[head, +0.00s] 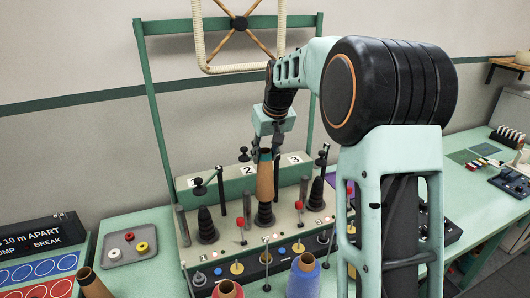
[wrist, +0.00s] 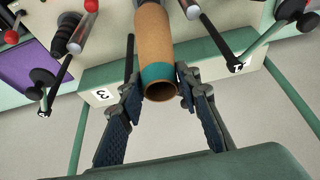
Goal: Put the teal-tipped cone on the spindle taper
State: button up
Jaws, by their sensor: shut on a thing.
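The teal-tipped cone (head: 265,180) is brown and upright at the middle station, marked 2. In the wrist view the cone (wrist: 155,35) shows its teal band and open tip end between my fingers. My gripper (wrist: 160,85) is shut on it at the band; in the head view my gripper (head: 265,149) is at the cone's top. The black spindle taper (head: 264,216) shows only its lower part directly below the cone. Its upper part is hidden by the cone, and I cannot tell whether the cone is fully seated.
Bare black tapers stand at the left station (head: 206,225) and right station (head: 316,195). Thin posts and red-knobbed levers crowd around. A brown cone (head: 95,284), a red cone (head: 228,289) and a blue cone (head: 303,278) stand in front. A grey tray (head: 118,257) holds coloured rings.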

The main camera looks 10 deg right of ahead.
aim_at(265, 179)
jog(key=shift+f+b, duration=3.3)
jog(key=shift+f, duration=1.5)
jog(key=o, duration=1.1)
jog(key=shift+r, duration=0.1)
